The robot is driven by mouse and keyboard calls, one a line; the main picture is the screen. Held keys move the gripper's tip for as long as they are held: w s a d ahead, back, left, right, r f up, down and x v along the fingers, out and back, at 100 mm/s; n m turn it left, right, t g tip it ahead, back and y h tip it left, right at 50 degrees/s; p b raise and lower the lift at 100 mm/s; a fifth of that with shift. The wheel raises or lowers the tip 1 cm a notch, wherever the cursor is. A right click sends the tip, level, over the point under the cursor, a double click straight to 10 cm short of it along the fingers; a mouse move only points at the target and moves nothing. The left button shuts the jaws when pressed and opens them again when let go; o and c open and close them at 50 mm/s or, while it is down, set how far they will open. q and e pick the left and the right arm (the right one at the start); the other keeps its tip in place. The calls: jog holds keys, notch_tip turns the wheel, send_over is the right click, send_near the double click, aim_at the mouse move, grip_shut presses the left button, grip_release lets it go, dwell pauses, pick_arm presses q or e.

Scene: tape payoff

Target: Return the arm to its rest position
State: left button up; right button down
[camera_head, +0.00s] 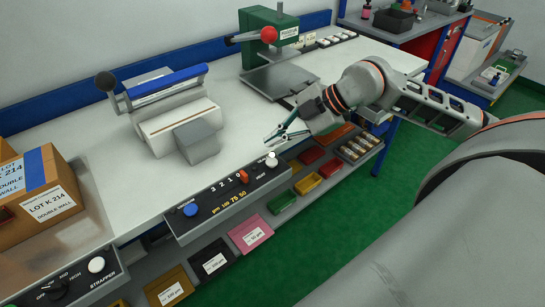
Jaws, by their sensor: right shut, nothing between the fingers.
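My right arm reaches in from the right side over the front edge of the workbench (245,100). My right gripper (274,139) points left and down, above the bench front near the control panel (225,200). Its fingers are shut and nothing shows between them. A white knob (271,160) on the panel is just below the fingertips in the picture; I cannot tell the gap between them. My left gripper is not in view.
A blue-handled sealer (175,115) and a green press with a red ball (268,35) stand on the bench. Cardboard boxes (40,195) are at left. Several small bins (308,184) sit on a shelf below the panel.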

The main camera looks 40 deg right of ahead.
jog(key=shift+r+p, duration=0.35)
jog(key=shift+r, duration=0.45)
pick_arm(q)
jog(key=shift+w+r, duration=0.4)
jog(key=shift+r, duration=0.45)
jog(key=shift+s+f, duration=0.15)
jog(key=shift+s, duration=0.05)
